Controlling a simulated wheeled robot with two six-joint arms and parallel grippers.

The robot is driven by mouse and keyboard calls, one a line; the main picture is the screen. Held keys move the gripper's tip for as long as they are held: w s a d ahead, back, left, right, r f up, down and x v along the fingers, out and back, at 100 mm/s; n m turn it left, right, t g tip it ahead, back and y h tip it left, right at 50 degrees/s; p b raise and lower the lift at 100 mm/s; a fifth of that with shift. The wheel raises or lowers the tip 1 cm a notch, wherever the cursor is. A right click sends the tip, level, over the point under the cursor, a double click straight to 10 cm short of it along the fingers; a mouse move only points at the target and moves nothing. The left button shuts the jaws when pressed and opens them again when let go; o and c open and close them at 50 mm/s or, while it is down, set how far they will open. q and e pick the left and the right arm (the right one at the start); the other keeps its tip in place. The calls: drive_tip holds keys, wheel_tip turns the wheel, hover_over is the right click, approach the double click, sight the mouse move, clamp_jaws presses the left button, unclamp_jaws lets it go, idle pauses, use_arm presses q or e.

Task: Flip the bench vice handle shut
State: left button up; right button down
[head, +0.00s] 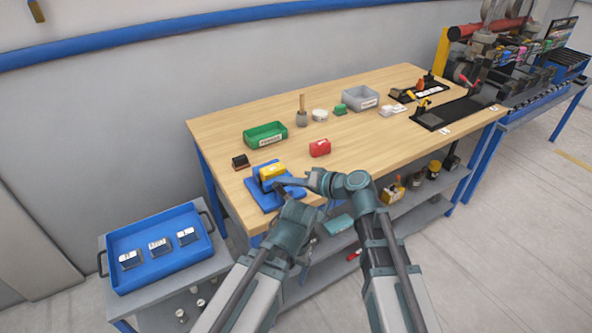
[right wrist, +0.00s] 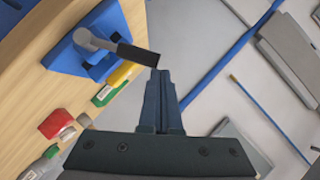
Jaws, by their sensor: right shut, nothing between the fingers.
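The blue bench vice (head: 262,196) sits at the near left corner of the wooden table, with a yellow block (head: 271,171) in it. In the right wrist view the vice (right wrist: 68,58) carries a grey lever handle (right wrist: 92,40) with a black grip (right wrist: 138,54). The grip sticks out sideways toward my right gripper (right wrist: 158,76). The fingers are shut and empty, their tips close to the grip's end; I cannot tell whether they touch. In the head view my right gripper (head: 282,183) is beside the vice. My left arm is below the table's edge, its fingers not visible.
A red box (head: 320,148), a green bin (head: 265,135) and a small dark block (head: 240,162) stand near the vice. A blue tray (head: 160,262) with several metal parts is on a lower cart at left. The table's middle right is mostly clear.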

drive_tip(key=shift+s+a+f+n+h, duration=0.15)
drive_tip(key=shift+s+a+n+h, duration=0.15)
drive_tip(key=shift+s+a+n, duration=0.2)
drive_tip(key=shift+s+a+f, duration=0.2)
drive_tip(key=shift+a+f, duration=0.15)
drive_tip(key=shift+a, duration=0.15)
drive_tip(key=shift+s+a, duration=0.1)
use_arm(q)
drive_tip(key=shift+r, duration=0.15)
use_arm(e)
drive_tip(key=shift+r, duration=0.1)
